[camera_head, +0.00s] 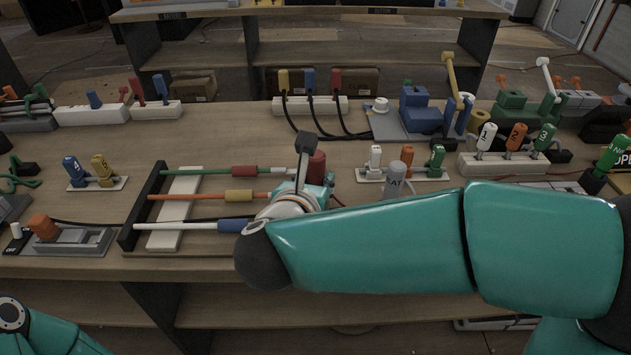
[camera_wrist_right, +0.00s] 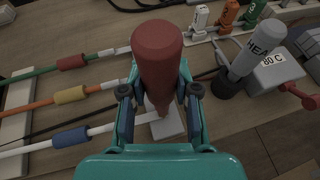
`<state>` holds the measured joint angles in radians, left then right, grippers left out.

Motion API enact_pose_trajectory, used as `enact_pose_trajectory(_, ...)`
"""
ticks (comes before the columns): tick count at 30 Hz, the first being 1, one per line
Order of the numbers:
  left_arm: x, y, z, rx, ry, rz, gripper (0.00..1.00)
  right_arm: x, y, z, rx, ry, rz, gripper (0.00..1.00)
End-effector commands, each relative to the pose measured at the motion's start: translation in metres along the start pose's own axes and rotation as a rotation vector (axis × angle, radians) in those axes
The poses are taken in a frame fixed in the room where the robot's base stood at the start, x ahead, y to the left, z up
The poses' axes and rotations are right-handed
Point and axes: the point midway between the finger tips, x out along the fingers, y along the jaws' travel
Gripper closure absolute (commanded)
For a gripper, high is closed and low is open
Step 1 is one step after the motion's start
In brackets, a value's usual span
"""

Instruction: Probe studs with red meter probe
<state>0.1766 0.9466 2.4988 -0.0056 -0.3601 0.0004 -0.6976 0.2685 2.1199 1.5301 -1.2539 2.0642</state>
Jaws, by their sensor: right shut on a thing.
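My right gripper (camera_head: 312,190) is shut on the red meter probe (camera_head: 316,166), above the right part of the rod rack. In the right wrist view the red probe (camera_wrist_right: 158,50) stands upright between the fingers of the gripper (camera_wrist_right: 158,98). Its lower end is near a pale block (camera_wrist_right: 168,124); contact cannot be told. Green, orange and white rods carry a red sleeve (camera_head: 244,171), a yellow sleeve (camera_head: 238,196) and a blue sleeve (camera_head: 237,225). My arm hides their right ends in the head view. No part is clearly recognisable as the studs. My left gripper is out of view.
A grey labelled cylinder (camera_head: 396,181) stands right of the gripper; it also shows in the right wrist view (camera_wrist_right: 254,52). Behind it is a base with white (camera_head: 375,158), orange (camera_head: 407,156) and green (camera_head: 437,158) posts. A black cable (camera_wrist_right: 70,109) runs among the rods.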

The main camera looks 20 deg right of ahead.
Motion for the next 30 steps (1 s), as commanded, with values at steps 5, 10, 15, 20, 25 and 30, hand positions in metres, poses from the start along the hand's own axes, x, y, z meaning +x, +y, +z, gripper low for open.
enact_pose_trajectory(5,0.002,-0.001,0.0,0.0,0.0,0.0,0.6,0.0,0.0,-0.001,0.001,0.001,0.001,1.0)
enact_pose_trajectory(10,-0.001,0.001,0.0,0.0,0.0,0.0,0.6,-0.002,0.0,0.004,0.001,0.001,0.001,1.0)
enact_pose_trajectory(15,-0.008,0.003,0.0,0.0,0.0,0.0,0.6,-0.006,0.0,0.015,0.002,0.0,0.001,1.0)
enact_pose_trajectory(20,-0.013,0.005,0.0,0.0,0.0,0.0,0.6,-0.011,0.0,0.025,0.002,0.001,0.0,1.0)
enact_pose_trajectory(25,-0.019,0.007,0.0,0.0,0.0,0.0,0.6,-0.015,0.0,0.037,0.002,0.0,0.001,1.0)
enact_pose_trajectory(30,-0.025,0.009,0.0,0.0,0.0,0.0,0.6,-0.02,0.0,0.048,0.002,0.0,0.001,1.0)
